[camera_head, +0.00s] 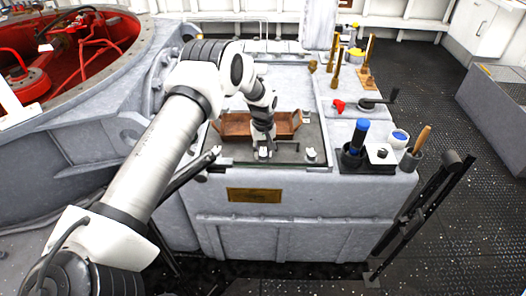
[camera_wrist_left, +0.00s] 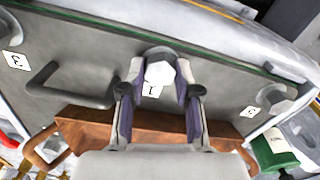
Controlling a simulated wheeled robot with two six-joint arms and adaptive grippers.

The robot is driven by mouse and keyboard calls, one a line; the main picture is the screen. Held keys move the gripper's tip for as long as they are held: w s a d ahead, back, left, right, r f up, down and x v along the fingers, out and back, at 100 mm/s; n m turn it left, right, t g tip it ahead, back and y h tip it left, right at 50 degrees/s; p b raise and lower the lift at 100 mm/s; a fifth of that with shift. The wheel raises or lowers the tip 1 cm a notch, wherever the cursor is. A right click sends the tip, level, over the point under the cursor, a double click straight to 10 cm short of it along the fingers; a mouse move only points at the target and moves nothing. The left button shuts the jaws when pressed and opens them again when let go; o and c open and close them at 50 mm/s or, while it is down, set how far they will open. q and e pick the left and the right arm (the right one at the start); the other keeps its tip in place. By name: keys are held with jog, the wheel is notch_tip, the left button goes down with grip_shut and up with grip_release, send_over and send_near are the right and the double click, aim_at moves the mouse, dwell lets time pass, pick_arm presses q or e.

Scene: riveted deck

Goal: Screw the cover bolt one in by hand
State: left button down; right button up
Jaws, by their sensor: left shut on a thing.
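The grey cover plate (camera_head: 288,158) lies on top of the grey housing. My left gripper (camera_head: 263,153) points down at the plate's front edge. In the left wrist view its two fingers (camera_wrist_left: 160,82) are closed around cover bolt one, whose pale hex head (camera_wrist_left: 160,72) shows between the fingertips. A tag marked 1 (camera_wrist_left: 152,90) lies beside it on the plate (camera_wrist_left: 90,55). The bolt's shank and its hole are hidden, so I cannot tell how deep it sits. Another bolt (camera_head: 311,155) stands at the plate's front right. My right gripper is not in view.
A brown tray (camera_head: 235,124) lies on the plate, close behind my left gripper. A bent handle (camera_wrist_left: 68,88) rises from the plate. A black cup with a blue-handled tool (camera_head: 358,138) and a cup with a wooden handle (camera_head: 418,140) stand to the right.

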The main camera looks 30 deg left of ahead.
aim_at(263, 153)
pick_arm(q)
jog(key=shift+f, duration=0.1)
jog(key=m+b, duration=0.1)
jog(key=m, duration=0.1)
jog(key=shift+m, duration=0.4)
jog(key=shift+m+b, duration=0.4)
jog(key=shift+m, duration=1.1)
jog(key=c, duration=0.8)
grip_release()
notch_tip(263, 153, up, 12)
jog(key=shift+r, duration=0.1)
